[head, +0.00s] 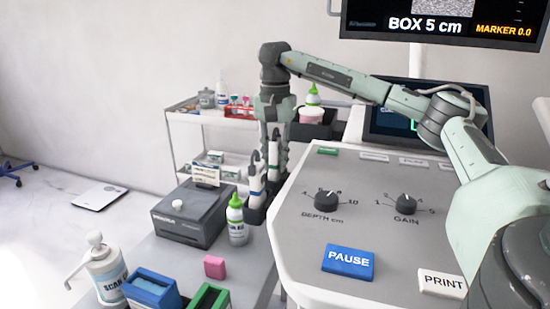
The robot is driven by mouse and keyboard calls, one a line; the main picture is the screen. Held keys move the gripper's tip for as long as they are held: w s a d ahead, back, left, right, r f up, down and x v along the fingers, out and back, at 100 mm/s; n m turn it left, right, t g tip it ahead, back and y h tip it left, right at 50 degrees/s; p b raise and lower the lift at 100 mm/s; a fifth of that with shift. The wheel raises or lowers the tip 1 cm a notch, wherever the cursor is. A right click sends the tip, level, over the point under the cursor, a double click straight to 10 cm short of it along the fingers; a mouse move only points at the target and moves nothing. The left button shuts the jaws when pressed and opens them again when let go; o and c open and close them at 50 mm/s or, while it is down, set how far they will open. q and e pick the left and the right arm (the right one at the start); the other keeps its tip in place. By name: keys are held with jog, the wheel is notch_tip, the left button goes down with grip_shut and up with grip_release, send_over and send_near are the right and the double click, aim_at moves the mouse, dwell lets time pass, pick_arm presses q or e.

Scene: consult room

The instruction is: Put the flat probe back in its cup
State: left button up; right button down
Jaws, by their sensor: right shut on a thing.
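My right gripper (277,148) points straight down beside the left edge of the console. It is shut on a white probe with a dark top (274,165), which I take to be the flat probe. A similar white probe (256,180) stands upright just to the left. The dark probe cups (257,212) are below them at the console's side. The held probe's lower end is at cup level, but I cannot tell whether it is inside a cup. My left gripper is not in view.
The console (375,240) has knobs and a blue PAUSE button. Near the cups are a green-capped bottle (236,220), a dark grey box (190,222) and a pink block (214,267). A pump bottle (105,270) stands front left. A white trolley (172,140) is behind.

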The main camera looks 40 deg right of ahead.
jog(key=c, duration=1.3)
grip_release()
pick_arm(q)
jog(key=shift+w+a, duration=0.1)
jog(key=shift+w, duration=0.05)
